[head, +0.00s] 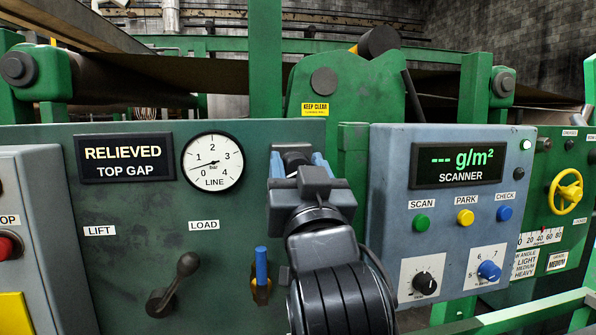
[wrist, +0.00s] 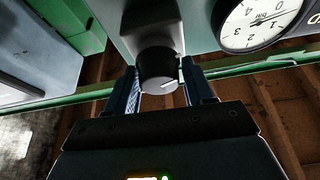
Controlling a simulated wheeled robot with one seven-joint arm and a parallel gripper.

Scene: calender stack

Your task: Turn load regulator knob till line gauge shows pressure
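A dark round knob (wrist: 157,70) with a white mark sits on a grey housing in the wrist view. My gripper (wrist: 160,88) has one finger on each side of it, with a narrow gap at the right; contact on the left cannot be told. The gauge also shows, upside down, in the wrist view (wrist: 262,22).
A display (head: 124,158) reads RELIEVED TOP GAP. Below are a dark lever (head: 176,284) and a blue-handled tool (head: 261,265). The blue-grey scanner panel (head: 385,220) stands close at the right of my arm. A green rail (head: 510,318) runs at the lower right.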

